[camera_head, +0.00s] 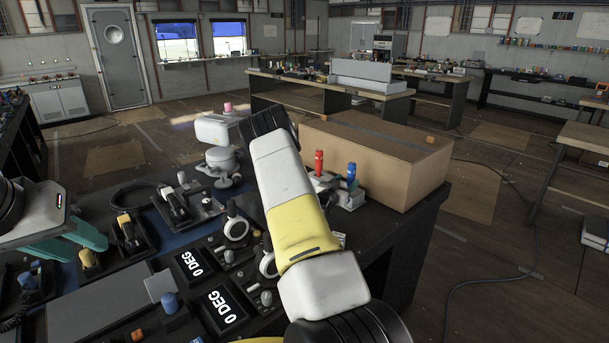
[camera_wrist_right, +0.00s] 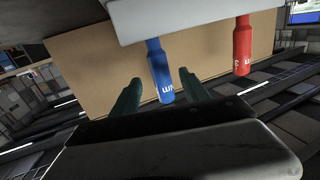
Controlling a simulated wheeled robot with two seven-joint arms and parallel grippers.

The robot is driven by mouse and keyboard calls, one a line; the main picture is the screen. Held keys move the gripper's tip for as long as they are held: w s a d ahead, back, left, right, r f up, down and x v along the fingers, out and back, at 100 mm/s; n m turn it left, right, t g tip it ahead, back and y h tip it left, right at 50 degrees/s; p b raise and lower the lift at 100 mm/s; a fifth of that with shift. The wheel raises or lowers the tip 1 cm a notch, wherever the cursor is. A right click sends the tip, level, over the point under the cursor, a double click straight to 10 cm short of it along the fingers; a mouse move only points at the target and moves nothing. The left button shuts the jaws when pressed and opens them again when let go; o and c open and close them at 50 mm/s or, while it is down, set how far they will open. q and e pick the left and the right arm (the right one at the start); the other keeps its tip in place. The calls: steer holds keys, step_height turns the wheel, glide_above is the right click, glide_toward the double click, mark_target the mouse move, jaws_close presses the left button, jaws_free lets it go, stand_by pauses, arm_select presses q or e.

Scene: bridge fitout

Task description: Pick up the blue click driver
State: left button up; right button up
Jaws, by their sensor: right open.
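The blue click driver (camera_head: 351,168) stands upright in a pale holder (camera_head: 347,197) in front of the cardboard box. In the right wrist view, where the scene appears upside down, the blue driver (camera_wrist_right: 158,68) extends down from the holder (camera_wrist_right: 190,15). My right gripper (camera_wrist_right: 160,78) is open, with its green fingertips on either side of the blue driver's free end in the picture. I cannot tell whether the driver is between them in depth. My left gripper (camera_head: 88,245), with teal fingers, is over the console's left side.
A red driver (camera_head: 318,163) stands beside the blue one, also seen in the wrist view (camera_wrist_right: 243,48). A large cardboard box (camera_head: 385,165) is close behind. The dark console (camera_head: 150,245) carries levers, knobs and two displays. Open floor lies to the right.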

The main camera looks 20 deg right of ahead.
mark_target(354, 175)
steer(key=shift+w+f, duration=0.15)
steer(key=shift+w, duration=0.05)
steer(key=shift+w+d, duration=0.1)
steer(key=shift+w, duration=0.1)
steer(key=x, duration=0.7)
steer(key=shift+s+d+f, duration=0.1)
steer(key=shift+d, duration=0.1)
jaws_close()
